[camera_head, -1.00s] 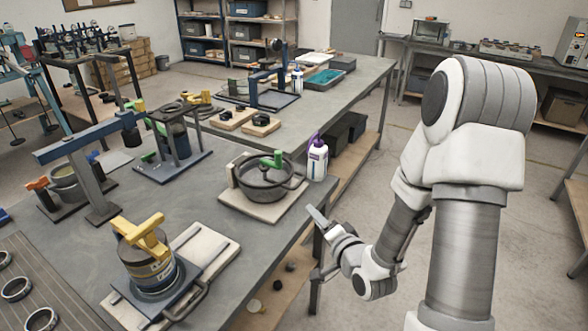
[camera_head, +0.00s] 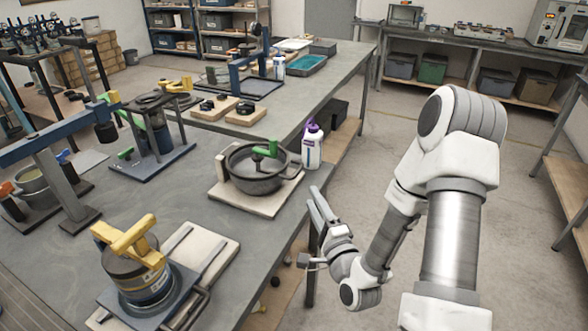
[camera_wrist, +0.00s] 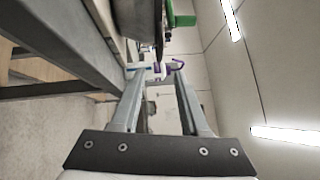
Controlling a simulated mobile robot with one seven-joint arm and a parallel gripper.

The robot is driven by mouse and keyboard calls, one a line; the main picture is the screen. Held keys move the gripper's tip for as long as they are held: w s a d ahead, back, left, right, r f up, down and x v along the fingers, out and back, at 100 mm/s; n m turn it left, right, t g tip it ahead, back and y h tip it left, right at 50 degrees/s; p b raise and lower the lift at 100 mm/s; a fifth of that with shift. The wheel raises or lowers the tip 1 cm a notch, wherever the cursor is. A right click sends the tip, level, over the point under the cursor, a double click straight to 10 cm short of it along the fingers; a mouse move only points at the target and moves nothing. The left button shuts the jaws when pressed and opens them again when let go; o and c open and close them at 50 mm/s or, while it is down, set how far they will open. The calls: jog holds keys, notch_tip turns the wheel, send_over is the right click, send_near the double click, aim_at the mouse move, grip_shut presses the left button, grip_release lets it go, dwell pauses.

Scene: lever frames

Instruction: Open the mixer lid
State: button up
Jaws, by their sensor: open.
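A dark round pot-like vessel with a green handle (camera_head: 267,149) at its top, probably the mixer, sits on a cream board (camera_head: 226,192) near the table's right edge. Whether its lid is shut I cannot tell. In the wrist view the vessel's dark side (camera_wrist: 138,18) and green handle (camera_wrist: 182,14) show at the top.
A white bottle with a purple cap (camera_head: 312,150) stands right behind the vessel. A yellow-handled canister (camera_head: 134,268) stands on the table at front left. A blue-armed stand (camera_head: 60,176) is at left.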

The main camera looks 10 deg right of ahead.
jog(key=w+b, duration=0.1)
jog(key=b, duration=0.2)
jog(key=w+b, duration=0.1)
jog(key=b, duration=0.3)
jog(key=shift+w+a+f, duration=0.1)
jog(key=shift+w+a, duration=0.05)
jog(key=shift+w, duration=0.15)
jog(key=b, duration=0.3)
jog(key=shift+w+a, duration=0.1)
jog(key=shift+w, duration=0.1)
jog(key=w, duration=0.3)
jog(key=w+a+r, duration=0.1)
jog(key=w, duration=0.3)
jog(key=w+r+b, duration=0.1)
jog(key=w, duration=0.3)
jog(key=shift+w+a, duration=0.2)
jog(key=shift+a, duration=0.2)
grip_shut()
jog(key=shift+r, duration=0.25)
